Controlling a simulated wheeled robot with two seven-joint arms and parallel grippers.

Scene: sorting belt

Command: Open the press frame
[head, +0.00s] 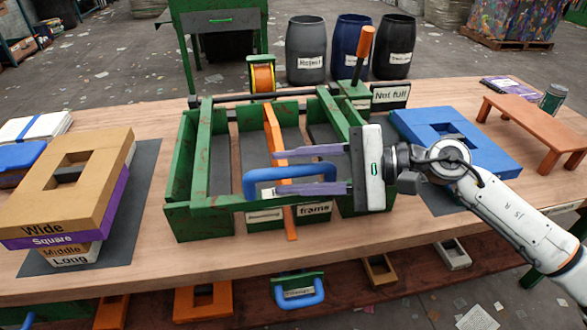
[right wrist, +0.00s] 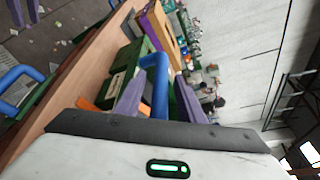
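The green press frame (head: 180,190) stands on the wooden table, with a blue handle (head: 312,169) at its front. An orange bar (head: 272,132) runs from back to front across its middle, and a label at the front reads "frams". My right gripper (head: 262,173) reaches in from the right, its two purple fingers apart on either side of the blue handle. In the right wrist view the handle (right wrist: 156,85) stands between the fingers, with a gap visible beside it, so the gripper looks open around it. My left gripper is out of view.
Stacked labelled square frames (head: 60,215) stand at the left. A blue square frame (head: 480,150) and an orange stand (head: 540,125) are at the right. An upright orange-handled lever (head: 363,50) rises at the press's back right. Bins (head: 306,55) stand behind the table.

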